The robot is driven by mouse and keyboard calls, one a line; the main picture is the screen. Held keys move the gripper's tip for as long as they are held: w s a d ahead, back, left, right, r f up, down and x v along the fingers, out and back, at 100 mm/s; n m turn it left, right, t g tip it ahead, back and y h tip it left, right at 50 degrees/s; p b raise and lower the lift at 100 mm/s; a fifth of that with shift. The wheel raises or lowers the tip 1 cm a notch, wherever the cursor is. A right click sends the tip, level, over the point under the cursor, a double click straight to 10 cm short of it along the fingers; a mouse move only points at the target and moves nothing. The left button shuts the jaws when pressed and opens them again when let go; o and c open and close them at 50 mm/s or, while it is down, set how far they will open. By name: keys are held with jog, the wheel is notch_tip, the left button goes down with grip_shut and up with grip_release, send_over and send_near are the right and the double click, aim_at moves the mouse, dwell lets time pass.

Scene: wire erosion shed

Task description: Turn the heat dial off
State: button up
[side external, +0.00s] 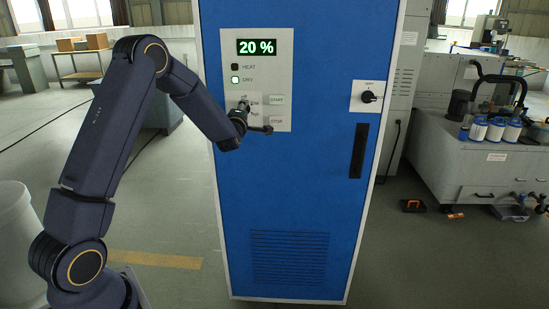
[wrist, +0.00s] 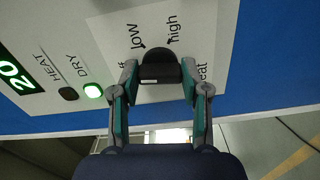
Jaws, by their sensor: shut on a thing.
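The heat dial (wrist: 159,67) is a black knob on the white control plate in the wrist view. Labels around it read "low" and "high", with parts of "heat" and another word ending in "f" showing. My gripper (wrist: 160,76) has one finger on each side of the dial and is shut on it. In the side external view my gripper (side external: 243,112) is at the control panel (side external: 284,60) and largely hides the dial. Which label the dial points to I cannot tell.
The display (side external: 257,47) reads 20 %. The DRY lamp (side external: 235,80) is lit green and the HEAT lamp (side external: 235,67) is dark. START (side external: 277,100) and STOP (side external: 276,121) buttons sit close right of my gripper. A black rotary switch (side external: 369,97) is further right on the blue cabinet (side external: 290,190).

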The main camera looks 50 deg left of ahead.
jog(key=shift+n, duration=0.7)
jog(key=o, duration=1.1)
jog(key=shift+o, duration=0.2)
jog(key=v, duration=1.2)
